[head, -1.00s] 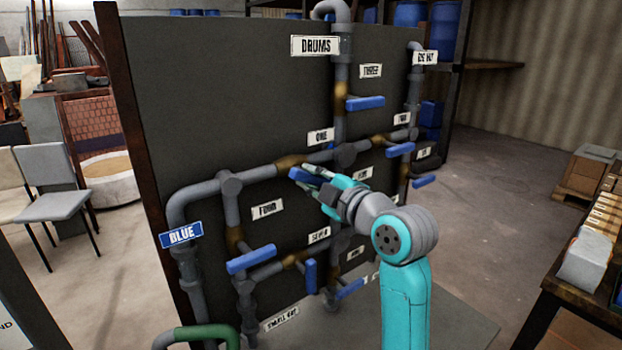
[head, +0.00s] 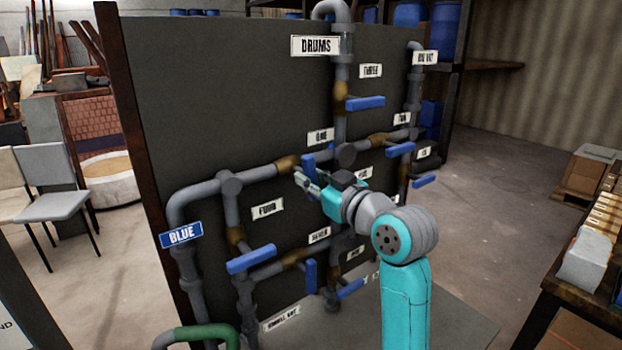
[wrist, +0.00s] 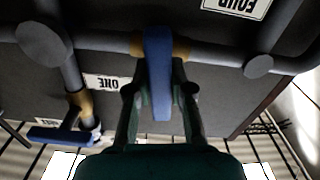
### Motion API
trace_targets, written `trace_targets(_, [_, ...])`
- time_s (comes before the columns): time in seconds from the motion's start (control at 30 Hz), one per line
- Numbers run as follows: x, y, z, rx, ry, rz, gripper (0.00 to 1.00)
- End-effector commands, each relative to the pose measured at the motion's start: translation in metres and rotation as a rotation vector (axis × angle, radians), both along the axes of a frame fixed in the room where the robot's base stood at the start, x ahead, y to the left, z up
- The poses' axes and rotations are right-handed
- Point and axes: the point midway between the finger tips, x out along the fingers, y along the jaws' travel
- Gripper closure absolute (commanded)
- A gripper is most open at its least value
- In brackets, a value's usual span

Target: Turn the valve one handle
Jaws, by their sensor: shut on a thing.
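The valve one handle (head: 308,164) is a blue lever on a brass valve body (head: 287,164) in the grey pipe, beside the ONE label (head: 320,137). In the head view it stands steeply, and my gripper hides part of it. In the wrist view the handle (wrist: 157,70) lies across the pipe, roughly at a right angle to it. My gripper (head: 305,180) is shut on the handle. The wrist view shows its two fingers (wrist: 159,88), one on each side of the lever. The ONE label (wrist: 107,82) appears upside down there.
Other blue handles sit close by: below FOUR (head: 251,259), near SEVEN (head: 309,276), near THREE (head: 365,103) and near TWO (head: 400,150). Pipes run over the dark panel (head: 220,90). A table with boxes (head: 585,258) stands at the right.

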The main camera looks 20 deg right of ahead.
Motion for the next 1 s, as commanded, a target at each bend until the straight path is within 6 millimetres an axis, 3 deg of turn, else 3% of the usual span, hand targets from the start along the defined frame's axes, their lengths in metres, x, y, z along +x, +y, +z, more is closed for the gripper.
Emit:
trace_targets(0.4, [0.0001,-0.0001,-0.0013,0.163,0.056,0.000,1.00])
trace_targets(0.93, [0.0002,-0.0001,-0.0014,0.182,0.062,0.000,1.00])
trace_targets(0.97, [0.0002,-0.0001,-0.0014,0.181,0.062,0.000,0.72])
trace_targets(1.0, [0.0002,-0.0001,-0.0013,0.181,0.062,0.000,0.62])
